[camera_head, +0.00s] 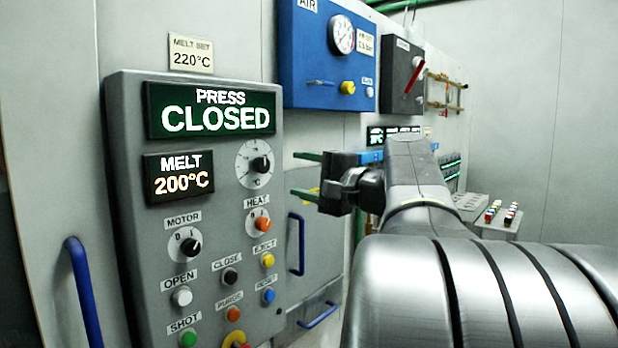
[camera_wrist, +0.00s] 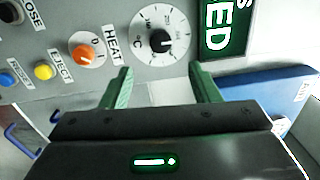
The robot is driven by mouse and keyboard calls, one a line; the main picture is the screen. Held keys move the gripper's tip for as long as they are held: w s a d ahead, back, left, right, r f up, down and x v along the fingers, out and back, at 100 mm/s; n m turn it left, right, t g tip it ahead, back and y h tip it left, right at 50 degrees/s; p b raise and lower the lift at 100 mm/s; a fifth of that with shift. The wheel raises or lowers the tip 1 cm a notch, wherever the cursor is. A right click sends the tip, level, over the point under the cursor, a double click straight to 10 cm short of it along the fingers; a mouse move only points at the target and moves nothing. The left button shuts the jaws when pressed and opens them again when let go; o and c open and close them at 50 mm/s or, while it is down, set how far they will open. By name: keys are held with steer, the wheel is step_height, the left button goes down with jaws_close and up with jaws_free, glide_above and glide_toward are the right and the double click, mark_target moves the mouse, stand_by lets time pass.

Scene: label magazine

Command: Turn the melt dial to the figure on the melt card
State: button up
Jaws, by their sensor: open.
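The melt card (camera_head: 190,53) above the panel reads MELT SET 220°C. The melt display (camera_head: 180,180) reads 200°C. The melt dial (camera_head: 261,164) is a black knob on a round white °C scale, right of that display. It also shows in the wrist view (camera_wrist: 159,40), beyond the fingertips and between them from side to side. My gripper (camera_head: 300,175) is open and empty, its green fingers pointing at the panel. In the wrist view my gripper (camera_wrist: 161,71) has a finger on each side of the dial's line, apart from the knob. Nothing hides the knob.
The grey panel (camera_head: 130,260) carries a PRESS CLOSED display (camera_head: 211,109), the orange HEAT knob (camera_head: 262,224) just below the dial, the MOTOR knob (camera_head: 190,246) and several push buttons. A blue air box (camera_head: 310,60) is mounted to the upper right. Free space lies before the dial.

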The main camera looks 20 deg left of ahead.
mark_target(265, 166)
steer(key=shift+v, duration=1.65)
steer(key=shift+a, duration=0.1)
steer(key=p+x, duration=0.2)
steer(key=x, duration=1.1)
steer(key=shift+w+a+p, duration=0.15)
steer(key=shift+a+p, duration=0.2)
steer(key=shift+p, duration=0.05)
steer(key=shift+d, duration=0.1)
